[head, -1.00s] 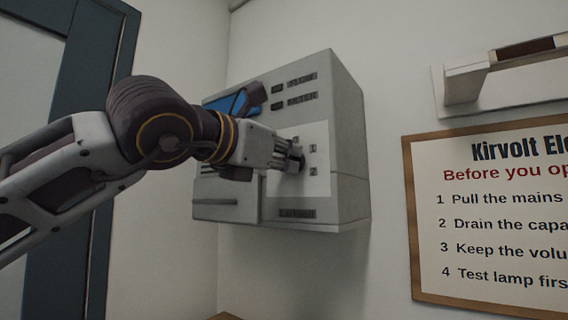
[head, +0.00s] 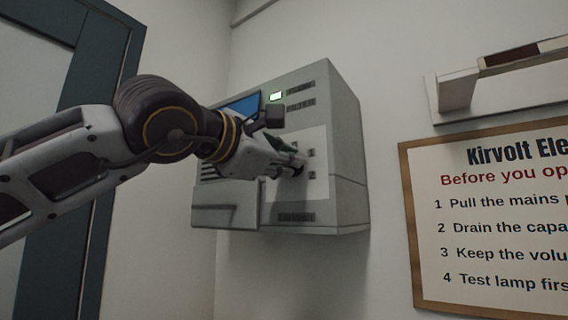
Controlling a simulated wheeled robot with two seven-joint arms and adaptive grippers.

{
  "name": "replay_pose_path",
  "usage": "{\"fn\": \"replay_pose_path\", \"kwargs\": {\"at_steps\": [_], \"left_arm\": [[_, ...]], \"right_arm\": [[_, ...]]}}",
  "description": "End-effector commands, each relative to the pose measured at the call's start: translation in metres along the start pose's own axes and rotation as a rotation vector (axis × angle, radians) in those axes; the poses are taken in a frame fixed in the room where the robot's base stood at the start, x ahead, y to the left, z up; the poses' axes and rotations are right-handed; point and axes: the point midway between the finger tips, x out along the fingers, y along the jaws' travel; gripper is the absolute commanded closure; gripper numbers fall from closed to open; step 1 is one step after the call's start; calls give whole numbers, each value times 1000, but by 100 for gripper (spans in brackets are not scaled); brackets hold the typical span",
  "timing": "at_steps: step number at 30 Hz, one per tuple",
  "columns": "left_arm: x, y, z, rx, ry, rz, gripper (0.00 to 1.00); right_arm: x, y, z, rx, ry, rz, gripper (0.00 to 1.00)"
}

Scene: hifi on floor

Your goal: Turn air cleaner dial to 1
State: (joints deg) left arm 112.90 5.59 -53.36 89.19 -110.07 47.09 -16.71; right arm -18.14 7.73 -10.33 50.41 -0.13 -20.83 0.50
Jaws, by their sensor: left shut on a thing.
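The air cleaner (head: 342,150) is a grey box on the wall, with a blue screen at its upper left and a pale panel (head: 312,187) on its front. A small indicator (head: 276,96) near its top glows green-white. My left gripper (head: 297,167) reaches in from the left and is shut on the dial at the pale panel. The gripper hides the dial, so its pointer cannot be read. Small marks show on the panel just right of the fingers. My right gripper is not in view.
A framed notice (head: 490,220) hangs on the wall at the right. A white shelf or bracket (head: 458,92) is above it. A dark-framed door (head: 98,200) stands at the left. The wall between the air cleaner and the notice is bare.

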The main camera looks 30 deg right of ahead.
Motion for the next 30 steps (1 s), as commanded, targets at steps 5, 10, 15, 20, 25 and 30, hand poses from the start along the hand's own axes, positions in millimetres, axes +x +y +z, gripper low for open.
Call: {"fn": "replay_pose_path", "kwargs": {"at_steps": [5,10,15,20,25,30], "left_arm": [[0,-2,-1,71,3,-2,100],[0,-2,-1,103,3,-3,100],[1,-2,-1,111,3,-3,100],[1,-2,-1,110,3,-3,100],[1,-2,-1,110,3,-3,77],[0,-1,0,110,2,-2,66]], "right_arm": [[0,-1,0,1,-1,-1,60],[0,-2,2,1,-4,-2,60],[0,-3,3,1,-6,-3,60],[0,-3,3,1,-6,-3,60],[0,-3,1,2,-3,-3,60],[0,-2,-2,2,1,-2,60]]}}
